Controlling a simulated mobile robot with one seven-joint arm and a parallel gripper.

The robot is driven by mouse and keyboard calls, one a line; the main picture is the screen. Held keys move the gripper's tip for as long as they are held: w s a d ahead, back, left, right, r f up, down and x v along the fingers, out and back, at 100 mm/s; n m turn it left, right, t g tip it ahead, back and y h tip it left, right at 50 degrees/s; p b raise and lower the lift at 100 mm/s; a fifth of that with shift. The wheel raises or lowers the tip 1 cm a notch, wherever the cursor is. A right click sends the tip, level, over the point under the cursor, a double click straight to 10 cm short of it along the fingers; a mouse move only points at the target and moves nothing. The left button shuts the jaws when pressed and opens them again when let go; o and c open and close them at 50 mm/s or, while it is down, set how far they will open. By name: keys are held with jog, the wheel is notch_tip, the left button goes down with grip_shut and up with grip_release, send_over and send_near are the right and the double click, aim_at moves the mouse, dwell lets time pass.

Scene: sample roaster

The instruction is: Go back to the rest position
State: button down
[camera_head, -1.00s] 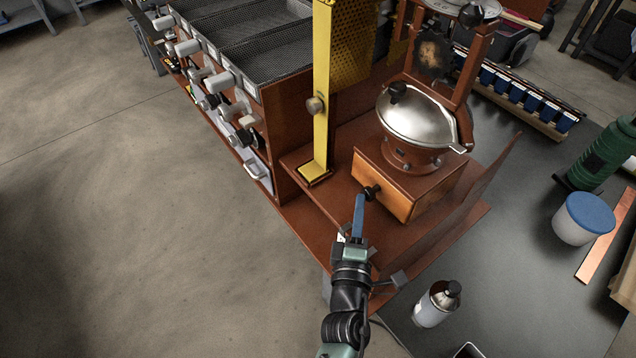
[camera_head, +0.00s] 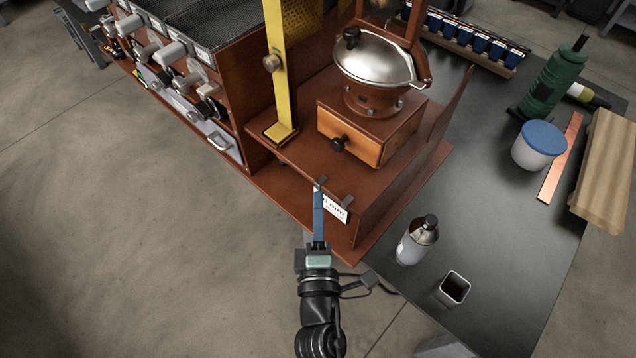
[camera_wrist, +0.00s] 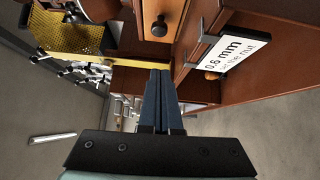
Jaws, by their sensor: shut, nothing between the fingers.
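My gripper (camera_head: 318,190) is shut and empty, its blue fingers together. In the head view it is in front of the brown roaster base, beside a white label (camera_head: 335,208) on the base's front edge. The wrist view shows the closed fingers (camera_wrist: 157,75) pointing at the machine, with the label (camera_wrist: 235,52) reading "0.6 mm" to their right. A wooden drawer (camera_head: 350,138) with a black knob sits beyond the fingertips, apart from them. My arm reaches up from the bottom of the head view.
A yellow post (camera_head: 277,75) and a silver-lidded pot (camera_head: 378,60) stand on the machine. A bottle (camera_head: 412,245), a small square cup (camera_head: 453,288) and a blue-lidded tub (camera_head: 538,146) stand on the dark table at right. Open floor (camera_head: 110,230) lies at left.

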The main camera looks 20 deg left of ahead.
jog(key=shift+v, duration=1.25)
jog(key=shift+r, duration=0.1)
jog(key=w+d+r+m+t+h+p, duration=0.1)
jog(key=w+d+r+m+t+h, duration=0.3)
jog(key=r, duration=0.8)
jog(key=w+d+r+m+t+h+p, duration=0.15)
jog(key=r+m, duration=0.45)
jog(key=r, duration=0.7)
jog(key=w+d+r+m+t+h, duration=0.2)
jog(key=w+d+r+m, duration=0.2)
jog(key=r, duration=0.8)
jog(key=s+d+r+m+t+p, duration=0.1)
jog(key=s+r+m, duration=0.3)
jog(key=r, duration=0.8)
jog(key=s+d+r+m+t+p, duration=0.1)
jog(key=s+r+m, duration=0.3)
jog(key=s+r, duration=0.4)
notch_tip(320, 180, up, 5)
jog(key=shift+d+r+m+t, duration=0.15)
jog(key=shift+r+m+t, duration=0.1)
jog(key=shift+m+t, duration=0.25)
